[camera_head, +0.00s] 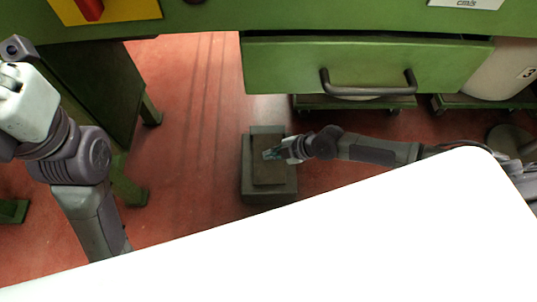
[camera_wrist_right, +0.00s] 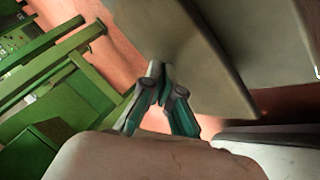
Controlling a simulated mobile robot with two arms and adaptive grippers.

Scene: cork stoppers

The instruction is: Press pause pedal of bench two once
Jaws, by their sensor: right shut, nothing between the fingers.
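A grey-green floor pedal (camera_head: 270,176) sits on the red floor below the bench, with a raised plate on a wider base. My right gripper (camera_head: 271,154) reaches in from the right, its teal fingers over the upper part of the pedal plate. In the right wrist view, the shut, empty fingers (camera_wrist_right: 160,72) point at the plate (camera_wrist_right: 190,45); whether they touch it I cannot tell. No bench number shows near the pedal. My left arm stands at the left edge, and its fingers do not show.
The green bench has a drawer (camera_head: 300,65) with a dark handle (camera_head: 368,86) above the pedal. Wheeled dollies (camera_head: 355,102) stand under it at the right. Green legs (camera_head: 130,190) stand at the left. Red floor (camera_head: 190,130) left of the pedal is clear. A white surface covers the bottom.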

